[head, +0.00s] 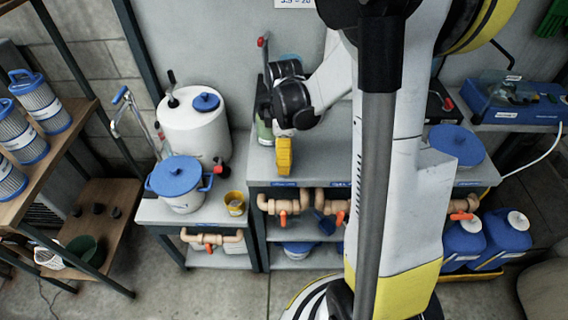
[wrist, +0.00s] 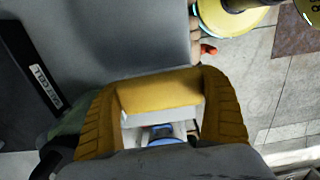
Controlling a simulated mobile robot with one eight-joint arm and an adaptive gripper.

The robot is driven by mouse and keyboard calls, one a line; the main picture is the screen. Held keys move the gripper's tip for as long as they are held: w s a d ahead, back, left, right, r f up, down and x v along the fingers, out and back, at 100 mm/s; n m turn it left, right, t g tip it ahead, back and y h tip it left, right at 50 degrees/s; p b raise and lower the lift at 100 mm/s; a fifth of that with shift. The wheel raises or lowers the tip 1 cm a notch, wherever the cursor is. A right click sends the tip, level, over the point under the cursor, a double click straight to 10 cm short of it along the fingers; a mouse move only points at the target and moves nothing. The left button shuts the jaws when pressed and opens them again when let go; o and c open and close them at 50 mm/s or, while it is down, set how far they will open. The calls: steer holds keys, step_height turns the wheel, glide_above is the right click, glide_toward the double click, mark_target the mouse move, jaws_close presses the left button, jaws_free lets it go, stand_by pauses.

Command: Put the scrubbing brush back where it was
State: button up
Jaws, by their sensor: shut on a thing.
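In the wrist view the scrubbing brush (wrist: 160,92) appears as a smooth yellow block. It lies crosswise between the two ribbed yellow fingers of my gripper (wrist: 160,100), which are shut on it. In the head view my gripper (head: 284,157) shows as a small ribbed yellow shape below the black wrist, at the front edge of the grey bench (head: 325,160). The brush cannot be told apart from the fingers there. Whether it touches the bench cannot be told.
Orange-handled pipe valves (head: 283,217) run under the bench's front edge. To the left are a yellow cup (head: 235,203), a blue-lidded white pot (head: 180,185) and a larger white tank (head: 195,128). A blue lid (head: 456,145) is at the right. A black box (wrist: 30,68) lies left in the wrist view.

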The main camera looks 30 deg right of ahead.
steer(key=shift+f+b, duration=0.5)
steer(key=shift+f, duration=1)
steer(key=shift+f, duration=0.15)
steer(key=o, duration=1.2)
step_height(320, 180, up, 12)
steer(key=p, duration=0.4)
steer(key=shift+f, duration=0.2)
steer(key=shift+s+a+r+p, duration=0.15)
steer(key=shift+r+p, duration=0.15)
steer(key=shift+r, duration=0.35)
steer(key=shift+s+a+r+m+t, duration=1.35)
steer(key=shift+s+a+m, duration=0.45)
steer(key=shift+a, duration=0.4)
steer(key=shift+s+a+r+m+t, duration=1.05)
steer(key=shift+s+a+r+m, duration=0.6)
steer(key=shift+a+m, duration=0.4)
steer(key=shift+s+a+r+m+t, duration=1.3)
steer(key=shift+s+a+m, duration=0.5)
steer(key=shift+a, duration=0.5)
